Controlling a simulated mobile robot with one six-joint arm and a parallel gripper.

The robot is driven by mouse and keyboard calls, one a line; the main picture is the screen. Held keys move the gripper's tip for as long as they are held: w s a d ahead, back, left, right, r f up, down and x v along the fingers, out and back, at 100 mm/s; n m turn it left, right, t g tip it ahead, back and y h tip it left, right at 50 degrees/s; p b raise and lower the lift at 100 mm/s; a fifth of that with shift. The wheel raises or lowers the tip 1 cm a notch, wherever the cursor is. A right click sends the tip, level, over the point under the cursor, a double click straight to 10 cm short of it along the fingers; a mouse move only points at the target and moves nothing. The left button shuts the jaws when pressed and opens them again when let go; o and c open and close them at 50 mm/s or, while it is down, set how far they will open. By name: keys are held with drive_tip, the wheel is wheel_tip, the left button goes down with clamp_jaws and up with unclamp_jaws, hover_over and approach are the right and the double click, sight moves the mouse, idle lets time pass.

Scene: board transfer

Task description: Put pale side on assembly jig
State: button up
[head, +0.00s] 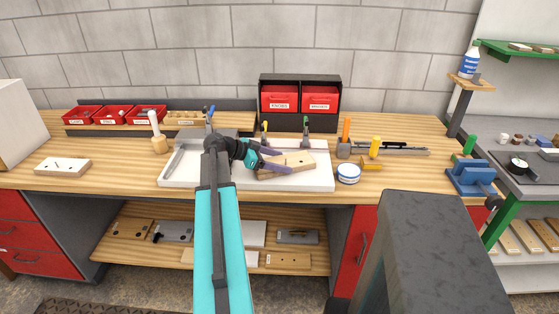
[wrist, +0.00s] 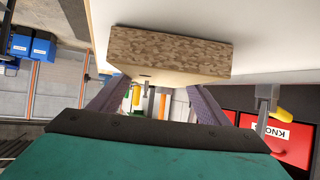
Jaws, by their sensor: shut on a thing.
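My gripper (head: 285,161) is shut on a pale wooden board with small dark holes (head: 300,160), which I take to be the pale side. It is over the right part of a white tray-like surface (head: 320,183), which may be the assembly jig. In the wrist view the board (wrist: 168,52) shows a speckled chipboard edge and a pale face, between the two purple fingers (wrist: 155,98). The white surface (wrist: 270,25) fills the top there. I cannot tell whether the board touches it. Two upright clamps (head: 305,128) stand behind the board.
Another pale board with holes (head: 62,167) lies on the bench at left. A black rack with red bins (head: 300,98) stands behind. A round white-and-blue tub (head: 348,173) and a blue vise (head: 471,178) are to the right. Several boards lie on the lower shelf (head: 210,265).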

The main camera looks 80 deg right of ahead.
drive_tip(key=o, duration=1.3)
drive_tip(key=shift+o, duration=0.2)
drive_tip(key=b+v, duration=0.2)
drive_tip(key=v, duration=0.8)
drive_tip(key=shift+w, duration=0.2)
drive_tip(key=shift+v, duration=0.9)
drive_tip(key=shift+s+r, duration=0.1)
